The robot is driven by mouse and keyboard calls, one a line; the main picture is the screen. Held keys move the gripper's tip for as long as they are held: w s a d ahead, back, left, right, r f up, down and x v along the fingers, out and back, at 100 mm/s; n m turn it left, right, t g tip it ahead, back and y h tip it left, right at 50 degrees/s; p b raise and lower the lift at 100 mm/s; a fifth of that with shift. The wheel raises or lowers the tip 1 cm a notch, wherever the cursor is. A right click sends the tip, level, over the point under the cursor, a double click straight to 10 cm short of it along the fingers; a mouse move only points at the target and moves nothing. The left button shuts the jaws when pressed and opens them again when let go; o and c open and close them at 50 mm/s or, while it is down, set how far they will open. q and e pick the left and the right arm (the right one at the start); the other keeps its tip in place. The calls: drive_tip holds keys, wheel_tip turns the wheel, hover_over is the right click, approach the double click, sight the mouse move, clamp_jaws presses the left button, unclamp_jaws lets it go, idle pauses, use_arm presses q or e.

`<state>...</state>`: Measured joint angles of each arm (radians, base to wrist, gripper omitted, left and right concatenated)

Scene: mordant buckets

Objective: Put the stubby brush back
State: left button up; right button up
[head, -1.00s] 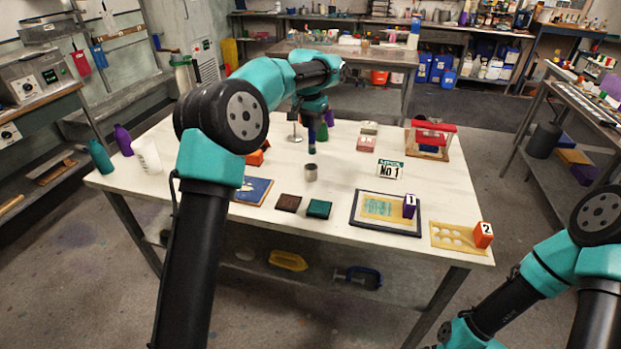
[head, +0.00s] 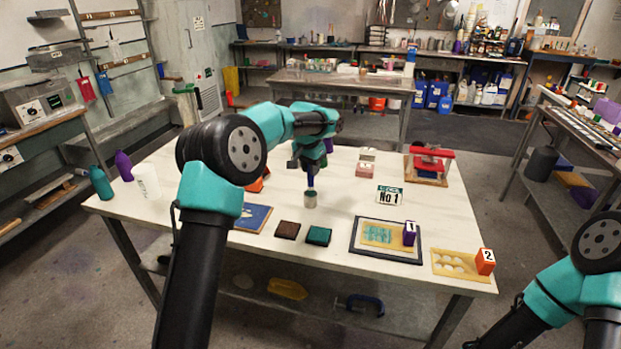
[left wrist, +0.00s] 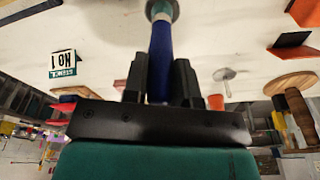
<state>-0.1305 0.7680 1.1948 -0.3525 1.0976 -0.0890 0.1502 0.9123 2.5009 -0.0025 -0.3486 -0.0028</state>
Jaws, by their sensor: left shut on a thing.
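My left gripper (head: 311,166) is above the middle of the white table, pointing down and shut on a blue-handled brush (head: 310,181). The brush is upright, and its lower end is at the mouth of a small grey cup (head: 310,201). In the left wrist view, the blue handle (left wrist: 160,55) runs between the black fingers (left wrist: 158,83) to the cup (left wrist: 164,9) at the top edge. The bristles are hidden, and I cannot tell how deep the brush sits. My right arm shows at the lower right, with its gripper out of view.
Close in front of the cup lie a brown pad (head: 287,230) and a green pad (head: 318,236). A blue board (head: 252,218) lies to the left. A No 1 sign (head: 389,196) and a black-framed stencil (head: 385,237) are to the right. Bottles stand at the left edge.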

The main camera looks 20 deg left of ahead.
sight(310, 189)
use_arm(q)
drive_tip(key=shift+f, duration=1.85)
drive_tip(key=shift+f, duration=0.15)
drive_tip(key=o, duration=0.9)
drive_tip(key=r, duration=0.4)
drive_tip(key=s+r, duration=0.1)
drive_tip(key=r, duration=0.7)
drive_tip(key=shift+s+a+r, duration=0.1)
drive_tip(key=shift+s+a, duration=0.2)
drive_tip(key=shift+s, duration=0.05)
